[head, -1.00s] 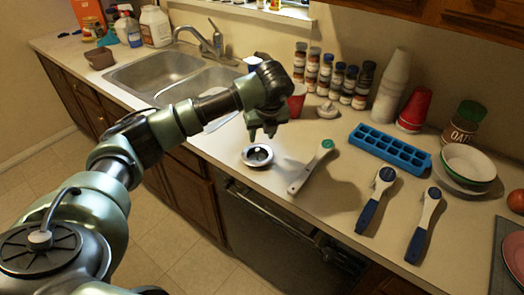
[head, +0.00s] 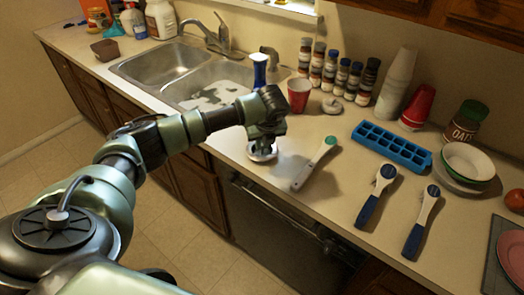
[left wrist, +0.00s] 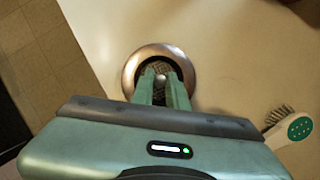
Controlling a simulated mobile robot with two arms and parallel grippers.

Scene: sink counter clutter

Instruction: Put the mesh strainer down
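The mesh strainer (head: 262,154), a small round metal sink strainer with a wide rim, rests on the counter near its front edge. In the left wrist view the strainer (left wrist: 130,72) shows its rim, dark mesh bowl and round centre knob. My left gripper (head: 264,146) points down over it. In the left wrist view the fingers of the left gripper (left wrist: 163,82) are close together with the knob between their tips, and look shut on it. The fingers hide part of the mesh. My right gripper is not in view.
A white and green brush (head: 315,163) lies just right of the strainer. The sink (head: 165,64) is at the back left. The counter's front edge is close.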

